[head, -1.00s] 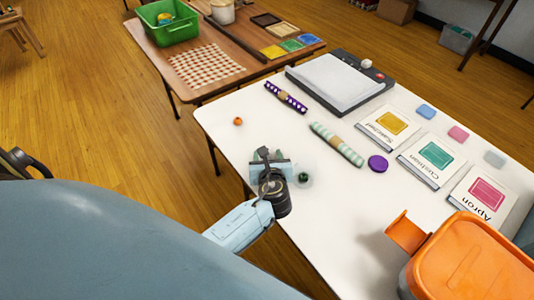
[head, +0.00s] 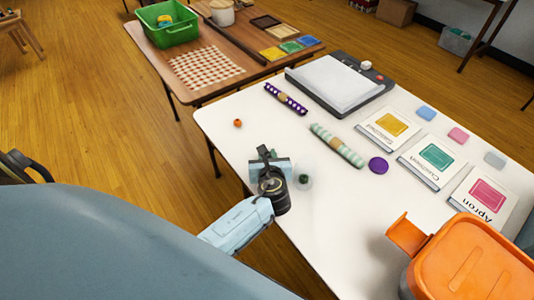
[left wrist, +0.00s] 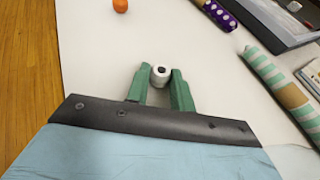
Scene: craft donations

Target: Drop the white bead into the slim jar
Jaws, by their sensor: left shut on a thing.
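The white bead (left wrist: 160,75) is held between the two green fingertips of my left gripper (left wrist: 160,82) in the left wrist view. In the head view my left gripper (head: 268,163) is over the near left part of the white table, and the bead is hidden there. A small clear round vessel (head: 306,185), which looks like the slim jar, stands just right of the gripper. A dark green thing shows at it; I cannot tell whether it is inside. My right gripper is not in view.
An orange bead (head: 238,122) lies near the table's left edge. A mint striped roll (head: 336,145), purple dotted roll (head: 286,98), purple disc (head: 378,165) and several cards lie beyond. An orange-topped container (head: 475,262) fills the near right. White table (head: 345,225) is bare in front.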

